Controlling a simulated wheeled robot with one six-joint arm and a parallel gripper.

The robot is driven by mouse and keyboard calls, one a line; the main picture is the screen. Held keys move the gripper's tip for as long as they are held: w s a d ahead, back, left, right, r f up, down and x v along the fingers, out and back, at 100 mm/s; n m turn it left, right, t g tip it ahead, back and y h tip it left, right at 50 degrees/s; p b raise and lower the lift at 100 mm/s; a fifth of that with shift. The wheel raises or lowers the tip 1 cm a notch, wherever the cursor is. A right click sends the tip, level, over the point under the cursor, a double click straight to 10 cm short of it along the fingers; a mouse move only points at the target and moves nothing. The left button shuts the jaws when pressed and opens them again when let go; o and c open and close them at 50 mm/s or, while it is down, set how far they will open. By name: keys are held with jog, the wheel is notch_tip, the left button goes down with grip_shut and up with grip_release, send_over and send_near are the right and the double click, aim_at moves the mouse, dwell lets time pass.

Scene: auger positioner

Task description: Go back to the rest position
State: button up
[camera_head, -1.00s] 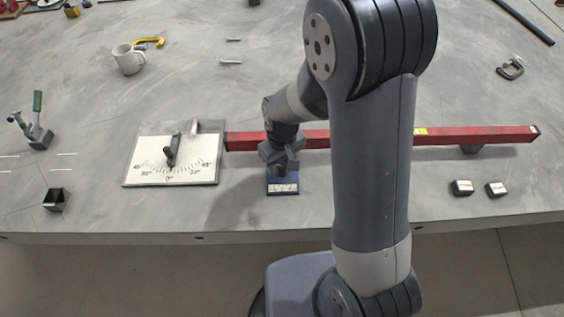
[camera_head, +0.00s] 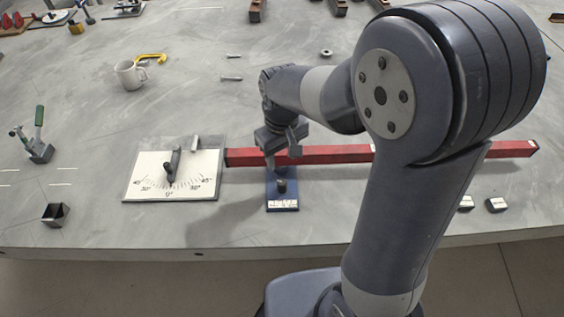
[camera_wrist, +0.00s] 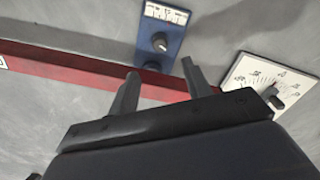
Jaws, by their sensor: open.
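My gripper (camera_head: 283,158) is open and empty, raised above the table near the red bar (camera_head: 330,154). In the wrist view its two fingers (camera_wrist: 158,92) stand apart with nothing between them. A blue plate (camera_head: 283,192) with a dark knob (camera_head: 281,186) and a white label lies just in front of the bar. It also shows in the wrist view (camera_wrist: 172,35), clear of the fingers. The white dial board (camera_head: 150,190) with a dark lever (camera_head: 175,163) lies left of the blue plate. My arm hides part of the red bar.
A white mug (camera_head: 128,75), a yellow clamp (camera_head: 152,58) and small bolts (camera_head: 231,78) lie farther back. A green-handled clamp (camera_head: 39,140) and a small dark box (camera_head: 55,214) are at the left. Two small blocks, one at the right (camera_head: 496,204), sit near the front edge.

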aim_at(282, 182)
dwell(0.4)
notch_tip(282, 182, down, 11)
jog(key=shift+r, duration=0.15)
dwell(0.4)
notch_tip(282, 182, up, 11)
notch_tip(282, 182, down, 11)
jog(key=m+p, duration=0.2)
jog(key=m, duration=0.3)
jog(key=shift+r, duration=0.1)
jog(key=m+p, duration=0.2)
jog(key=m, duration=0.3)
jog(key=shift+p, duration=0.3)
notch_tip(282, 182, up, 10)
jog(key=shift+f+b, duration=0.25)
jog(key=shift+b, duration=0.1)
dwell(0.4)
